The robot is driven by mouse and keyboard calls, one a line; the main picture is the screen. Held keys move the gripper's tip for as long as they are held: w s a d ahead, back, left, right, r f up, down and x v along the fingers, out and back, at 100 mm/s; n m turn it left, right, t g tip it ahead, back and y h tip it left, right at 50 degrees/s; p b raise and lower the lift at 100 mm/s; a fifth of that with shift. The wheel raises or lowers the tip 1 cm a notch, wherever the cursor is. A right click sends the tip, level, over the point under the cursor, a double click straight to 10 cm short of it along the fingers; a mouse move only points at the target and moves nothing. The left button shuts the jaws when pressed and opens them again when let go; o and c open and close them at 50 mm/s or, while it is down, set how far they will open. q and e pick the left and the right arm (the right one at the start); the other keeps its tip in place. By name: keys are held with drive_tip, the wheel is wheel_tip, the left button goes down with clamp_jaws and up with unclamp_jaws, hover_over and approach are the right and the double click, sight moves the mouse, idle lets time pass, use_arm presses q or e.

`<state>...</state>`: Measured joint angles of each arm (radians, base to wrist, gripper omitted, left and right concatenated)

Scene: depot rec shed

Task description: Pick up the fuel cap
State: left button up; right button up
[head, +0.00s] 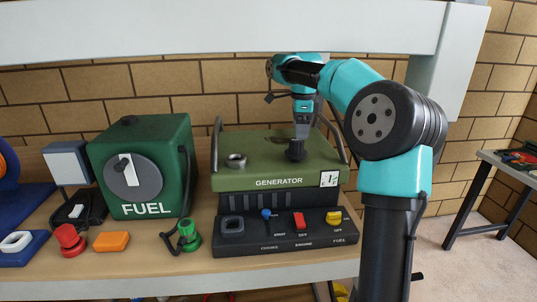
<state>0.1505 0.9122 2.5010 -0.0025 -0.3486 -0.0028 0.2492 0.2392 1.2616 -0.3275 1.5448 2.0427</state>
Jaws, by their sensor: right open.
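A small black knobbed cap (296,151), which looks like the fuel cap, sits on the top of the green generator (262,183), right of its middle. An open metal filler neck (236,161) stands on the same top, further left. My right gripper (301,132) points down just above the black cap, with its fingertips very close to it. The gripper is open; whether the fingers touch the cap cannot be told. My left gripper is not in view.
Left of the generator stands a green fuel box (142,205). In front of it lie a red knob (68,238), an orange block (111,242) and a green fitting (188,235). The generator's carrying handles (215,145) rise at both sides. A white beam (220,30) crosses overhead.

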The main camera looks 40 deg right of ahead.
sight(297, 141)
drive_tip(key=shift+w+a+r, duration=0.15)
drive_tip(key=shift+w+a, duration=0.1)
drive_tip(key=shift+w, duration=0.05)
drive_tip(key=shift+f, duration=2.55)
drive_tip(key=shift+c, duration=0.4)
drive_tip(key=c, duration=0.9)
drive_tip(key=shift+r, duration=0.15)
drive_tip(key=shift+s+r, duration=0.1)
drive_tip(key=shift+r, duration=1.6)
drive_tip(key=s+a, duration=0.3)
drive_tip(key=s, duration=0.2)
drive_tip(key=s+a, duration=0.3)
drive_tip(key=s, duration=0.2)
drive_tip(key=s+a, duration=0.4)
drive_tip(key=s, duration=0.1)
drive_tip(key=shift+f, duration=0.1)
